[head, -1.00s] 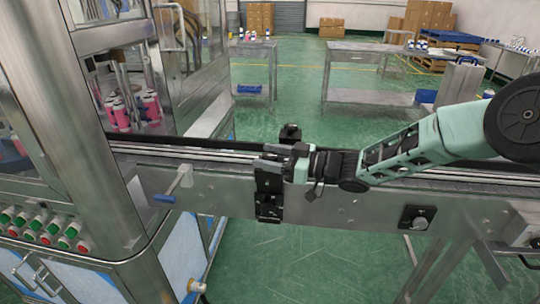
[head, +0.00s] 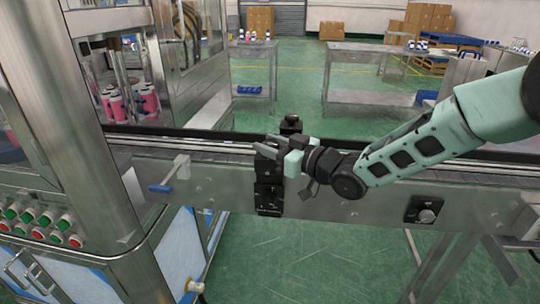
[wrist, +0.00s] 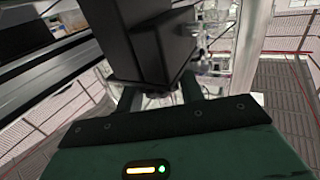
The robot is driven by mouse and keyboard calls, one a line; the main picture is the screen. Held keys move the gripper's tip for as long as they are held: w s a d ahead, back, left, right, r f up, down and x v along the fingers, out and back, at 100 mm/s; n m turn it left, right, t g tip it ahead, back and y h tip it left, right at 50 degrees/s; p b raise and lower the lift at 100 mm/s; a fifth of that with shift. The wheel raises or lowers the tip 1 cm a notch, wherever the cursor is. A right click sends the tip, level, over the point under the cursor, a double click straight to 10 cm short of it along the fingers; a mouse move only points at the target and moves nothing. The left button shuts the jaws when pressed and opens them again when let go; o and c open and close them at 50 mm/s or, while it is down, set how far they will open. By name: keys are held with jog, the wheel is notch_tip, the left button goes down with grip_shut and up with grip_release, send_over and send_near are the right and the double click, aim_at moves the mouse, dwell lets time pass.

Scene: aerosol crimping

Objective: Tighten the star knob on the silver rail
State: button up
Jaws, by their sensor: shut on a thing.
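My gripper (head: 270,149) is at the black clamp bracket (head: 268,192) on the front of the silver conveyor rail (head: 345,207). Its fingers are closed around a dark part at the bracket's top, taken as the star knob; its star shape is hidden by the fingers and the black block. In the wrist view a large black block (wrist: 150,45) fills the top middle, in front of my gripper's fingers (wrist: 160,92), and hides what lies between their tips.
The steel machine with pink bottles (head: 148,98) stands at left. A second black post (head: 290,125) rises behind the gripper.

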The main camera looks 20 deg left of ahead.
jog(key=m+t+h+b, duration=0.1)
jog(key=t+b, duration=0.1)
jog(key=m+t+h+b, duration=0.1)
jog(key=m+t+b, duration=0.1)
jog(key=m+t+h+b, duration=0.1)
jog(key=t+b, duration=0.1)
jog(key=shift+s+a+f, duration=0.15)
jog(key=shift+s+f, duration=0.1)
jog(key=shift+f, duration=0.1)
jog(key=m+t+h, duration=0.1)
jog(key=m+t+h+b, duration=0.1)
jog(key=m+t+h, duration=0.2)
jog(key=shift+r, duration=0.25)
jog(key=m+t+h, duration=0.1)
jog(key=h, duration=0.1)
jog(key=m+t+h+p, duration=0.1)
jog(key=m+h, duration=0.1)
jog(key=shift+w+r+t+h, duration=0.1)
jog(key=shift+r+t+h, duration=0.05)
jog(key=shift+t+h, duration=0.2)
jog(key=shift+m+t+h+p, duration=0.35)
jog(key=shift+m+h+p, duration=0.65)
jog(key=shift+m+h, duration=1.05)
jog(key=shift+w+h, duration=0.1)
jog(key=shift+h, duration=0.5)
jog(key=o, duration=1)
jog(key=shift+c, duration=0.2)
